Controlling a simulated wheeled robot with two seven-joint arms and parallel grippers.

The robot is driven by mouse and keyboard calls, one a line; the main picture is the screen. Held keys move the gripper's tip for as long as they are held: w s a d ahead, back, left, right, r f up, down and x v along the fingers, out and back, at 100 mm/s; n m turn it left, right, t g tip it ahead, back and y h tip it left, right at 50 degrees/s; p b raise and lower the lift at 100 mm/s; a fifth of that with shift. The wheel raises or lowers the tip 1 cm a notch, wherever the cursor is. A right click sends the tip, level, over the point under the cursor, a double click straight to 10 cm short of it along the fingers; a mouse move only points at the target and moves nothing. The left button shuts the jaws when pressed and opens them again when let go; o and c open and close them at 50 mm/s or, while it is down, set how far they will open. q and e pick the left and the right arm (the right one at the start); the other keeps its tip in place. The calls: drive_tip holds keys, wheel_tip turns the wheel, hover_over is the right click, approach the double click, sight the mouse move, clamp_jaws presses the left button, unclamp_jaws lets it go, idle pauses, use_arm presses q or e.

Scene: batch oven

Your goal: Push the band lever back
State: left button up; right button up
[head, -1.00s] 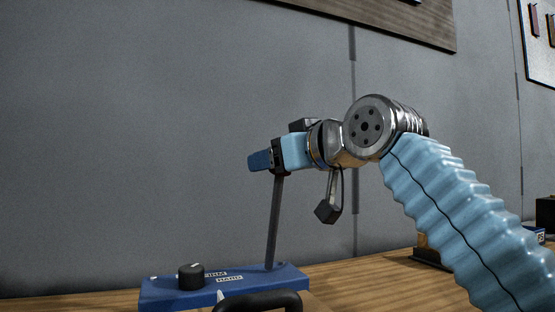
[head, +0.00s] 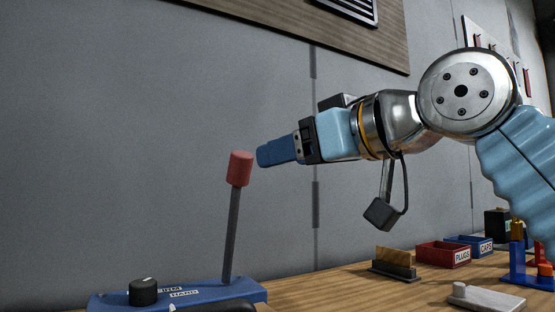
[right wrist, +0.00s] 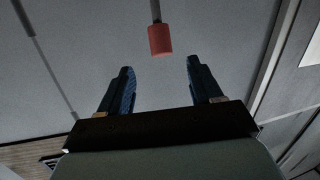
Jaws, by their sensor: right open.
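The band lever (head: 232,232) is a dark upright rod with a red cylindrical knob (head: 241,168), leaning slightly right at the top. It rises from a blue base (head: 200,292) with a black dial (head: 143,292) and labels, one reading HARD. My right gripper (head: 262,155) points left, its blue fingers just to the right of the knob in the head view. In the right wrist view, the two fingers (right wrist: 160,78) are spread apart with nothing between them. The red knob (right wrist: 160,40) shows beyond the fingertips, roughly centred. My left gripper is not in view.
A red PLUGS bin (head: 443,255) and a blue CAPS bin (head: 468,245) stand at the right on the wooden table (head: 350,290). A small block holder (head: 394,263) and a grey piece (head: 486,297) lie nearer. A grey wall (head: 120,130) stands behind.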

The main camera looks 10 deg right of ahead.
drive_tip(key=shift+w+d, duration=0.15)
drive_tip(key=shift+d, duration=0.05)
drive_tip(key=c, duration=0.4)
drive_tip(key=d+t, duration=0.1)
drive_tip(key=w+d+n+t+h, duration=0.1)
drive_tip(key=d+n, duration=0.1)
drive_tip(key=shift+w+d+f+t, duration=0.15)
drive_tip(key=shift+w+f+t, duration=0.1)
drive_tip(key=shift+t, duration=0.15)
drive_tip(key=c, duration=0.4)
drive_tip(key=n, duration=0.2)
drive_tip(key=d+f+n+t, duration=0.1)
drive_tip(key=n, duration=0.1)
drive_tip(key=d+f+n+t, duration=0.1)
drive_tip(key=shift+s+d+n, duration=0.25)
drive_tip(key=shift+s+n, duration=0.05)
drive_tip(key=shift+n, duration=0.1)
clamp_jaws()
drive_tip(key=n+y, duration=0.5)
drive_tip(key=n, duration=0.6)
approach(248, 169)
drive_tip(key=shift+y, duration=0.3)
drive_tip(key=p+x, duration=0.1)
drive_tip(key=x, duration=0.6)
drive_tip(key=shift+d+f, duration=0.1)
drive_tip(key=shift+f, duration=0.05)
